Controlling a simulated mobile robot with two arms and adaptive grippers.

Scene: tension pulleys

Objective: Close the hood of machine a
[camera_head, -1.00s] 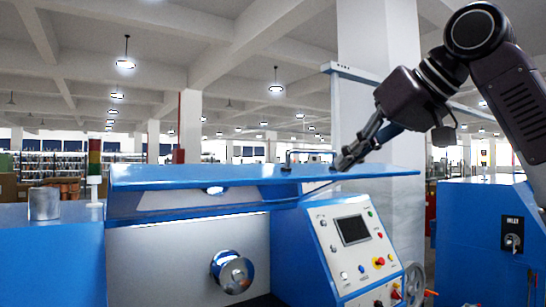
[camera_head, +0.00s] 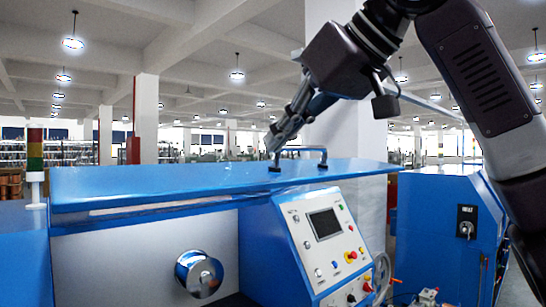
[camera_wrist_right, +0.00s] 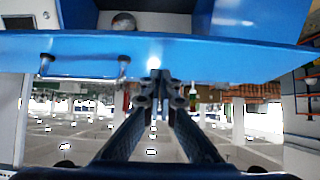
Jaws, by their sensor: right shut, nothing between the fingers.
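The hood of the machine in front of me is a long blue panel (camera_head: 180,180), raised so that the pale interior with a shiny round roller (camera_head: 199,273) shows below it. My right gripper (camera_head: 274,146) is shut and empty, pointing down and left beside the handle's left end, over the hood. In the right wrist view the shut fingertips (camera_wrist_right: 160,78) are by the hood's edge (camera_wrist_right: 215,62), with the handle (camera_wrist_right: 85,58) to their left. Whether they touch the hood I cannot tell. My left gripper is not in view.
A sloped control panel (camera_head: 325,228) with a screen and buttons is at the machine's right. A signal light (camera_head: 35,160) stands at the left. Another blue machine (camera_head: 440,235) is at the right. A pale pillar (camera_head: 345,125) rises behind the hood.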

